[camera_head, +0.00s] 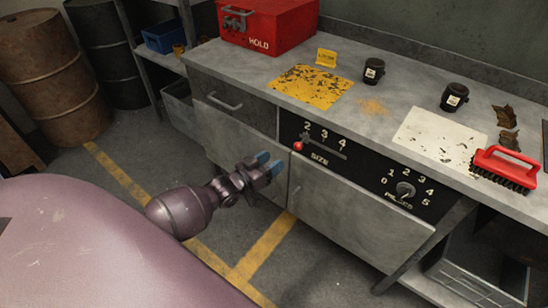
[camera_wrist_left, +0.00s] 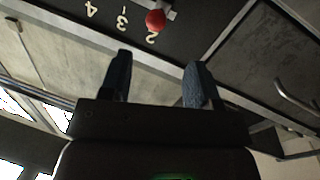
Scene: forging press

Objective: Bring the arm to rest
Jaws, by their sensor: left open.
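My left gripper (camera_head: 266,167) is open and empty in front of the grey workbench cabinet, below the control panel (camera_head: 364,171). Its two blue-tipped fingers also show apart in the left wrist view (camera_wrist_left: 158,82), with nothing between them. The red knob of the SIZE lever (camera_head: 298,146) is beside the "2" mark, a little beyond the fingertips and apart from them. The knob also shows in the left wrist view (camera_wrist_left: 155,20). My right gripper is not in view.
The workbench top (camera_head: 385,95) holds a red box (camera_head: 268,27), a yellow mat (camera_head: 311,86), two dark cups, a white sheet (camera_head: 437,138) and a red brush (camera_head: 505,164). A PULSES dial (camera_head: 405,190) is on the panel. Barrels (camera_head: 55,75) stand at the left. Floor is clear before the bench.

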